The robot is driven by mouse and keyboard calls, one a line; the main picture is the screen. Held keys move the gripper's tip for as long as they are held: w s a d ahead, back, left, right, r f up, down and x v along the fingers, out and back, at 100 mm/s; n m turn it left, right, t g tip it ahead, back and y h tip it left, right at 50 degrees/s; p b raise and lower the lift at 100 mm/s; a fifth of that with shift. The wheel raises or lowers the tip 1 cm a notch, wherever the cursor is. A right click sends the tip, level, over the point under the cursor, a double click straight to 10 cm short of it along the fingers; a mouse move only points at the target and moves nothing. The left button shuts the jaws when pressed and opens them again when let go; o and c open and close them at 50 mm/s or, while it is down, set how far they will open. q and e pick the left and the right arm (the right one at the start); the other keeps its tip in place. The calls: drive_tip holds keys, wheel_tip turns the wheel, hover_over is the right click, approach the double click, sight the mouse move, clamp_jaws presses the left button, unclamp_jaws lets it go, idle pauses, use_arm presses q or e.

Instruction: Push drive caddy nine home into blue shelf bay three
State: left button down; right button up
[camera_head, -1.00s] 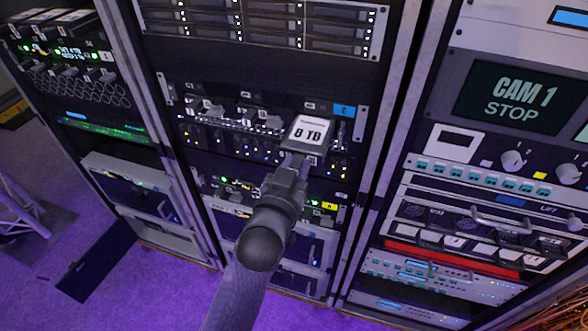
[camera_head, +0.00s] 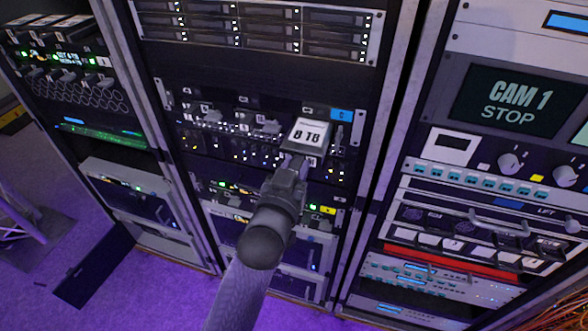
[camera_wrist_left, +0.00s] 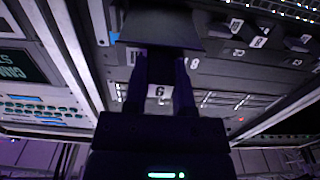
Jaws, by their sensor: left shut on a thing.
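A drive caddy (camera_head: 310,136) with a white "8 TB" label on its top sits at the blue-tagged shelf in the middle rack. My left gripper (camera_head: 296,166) is shut on its near end. In the left wrist view, the fingers (camera_wrist_left: 159,82) close around the caddy's front, where a numeral tag shows between them. The caddy's dark body (camera_wrist_left: 160,28) extends beyond them. The blue tag (camera_head: 341,115) is just up and right of the caddy. The caddy hides the bay behind it, so how deep it sits cannot be told. My right gripper is out of view.
Other caddies (camera_head: 265,122) fill part of the same shelf to the left. A lower shelf has a yellow tag (camera_head: 328,210). The right rack holds a "CAM 1 STOP" screen (camera_head: 510,100) and knobs. A left rack (camera_head: 70,75) stands beside purple floor.

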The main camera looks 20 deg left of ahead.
sight(308, 140)
use_arm(q)
drive_tip(key=shift+w+b, duration=0.3)
drive_tip(key=shift+w, duration=0.7)
drive_tip(key=shift+r, duration=0.1)
drive_tip(key=shift+w, duration=0.85)
drive_tip(key=shift+w+d+b, duration=0.1)
drive_tip(key=shift+w+b, duration=1.2)
drive_tip(key=shift+w, duration=0.95)
